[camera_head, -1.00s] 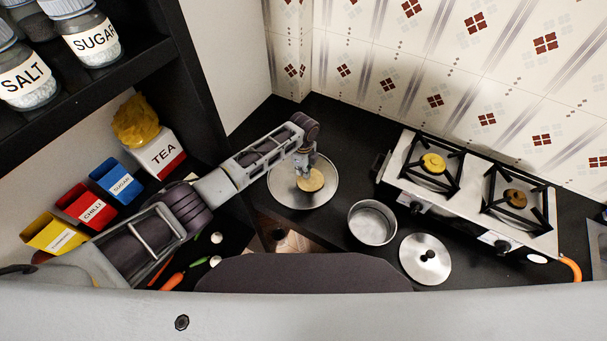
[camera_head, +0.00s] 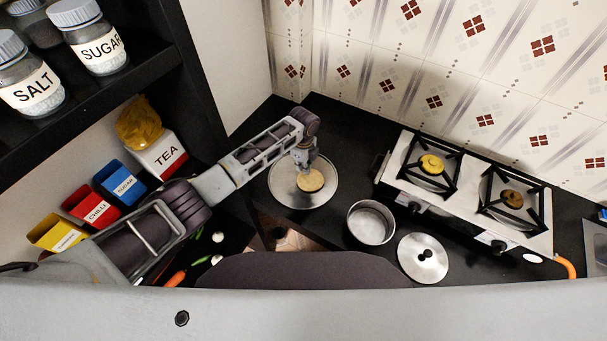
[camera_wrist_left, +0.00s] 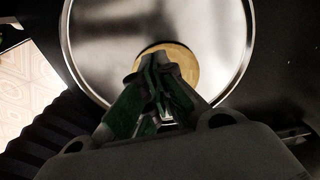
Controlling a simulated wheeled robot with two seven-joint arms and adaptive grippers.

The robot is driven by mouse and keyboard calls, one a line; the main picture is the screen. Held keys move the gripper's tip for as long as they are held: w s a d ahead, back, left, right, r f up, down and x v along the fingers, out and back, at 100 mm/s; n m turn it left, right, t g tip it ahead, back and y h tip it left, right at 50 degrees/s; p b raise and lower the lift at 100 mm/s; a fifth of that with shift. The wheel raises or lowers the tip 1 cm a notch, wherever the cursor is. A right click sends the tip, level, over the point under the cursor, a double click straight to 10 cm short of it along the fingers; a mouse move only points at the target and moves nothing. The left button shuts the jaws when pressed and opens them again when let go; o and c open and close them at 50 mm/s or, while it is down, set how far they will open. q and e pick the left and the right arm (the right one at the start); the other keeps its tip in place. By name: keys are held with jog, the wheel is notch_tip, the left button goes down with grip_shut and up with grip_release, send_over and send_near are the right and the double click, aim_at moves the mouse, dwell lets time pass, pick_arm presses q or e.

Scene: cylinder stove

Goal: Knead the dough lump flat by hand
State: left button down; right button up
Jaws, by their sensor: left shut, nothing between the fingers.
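The dough lump (camera_head: 312,181) is a round, tan, flattish piece lying on a round shiny metal plate (camera_head: 287,196), right of the plate's middle. It also shows in the left wrist view (camera_wrist_left: 184,62), partly hidden behind my fingers. My left gripper (camera_head: 306,168) is shut and empty, pointing down at the dough's upper left part. In the left wrist view my left gripper (camera_wrist_left: 160,68) overlaps the dough's near edge; I cannot tell whether the fingertips touch it. My right gripper is in neither view.
A steel pot (camera_head: 371,224) and a round lid (camera_head: 423,259) stand right of the plate. A two-burner stove (camera_head: 470,195) is farther right. Spice boxes and a tea box (camera_head: 161,157) line the left side. Vegetables lie at the lower left under my arm.

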aim_at(303, 175)
pick_arm(q)
jog(key=shift+f+b, duration=1)
jog(key=shift+f, duration=0.5)
dwell(0.7)
jog(key=shift+s+f+p, duration=0.15)
jog(key=shift+p, duration=0.2)
dwell(1.5)
jog(key=shift+p, duration=0.65)
dwell(3.3)
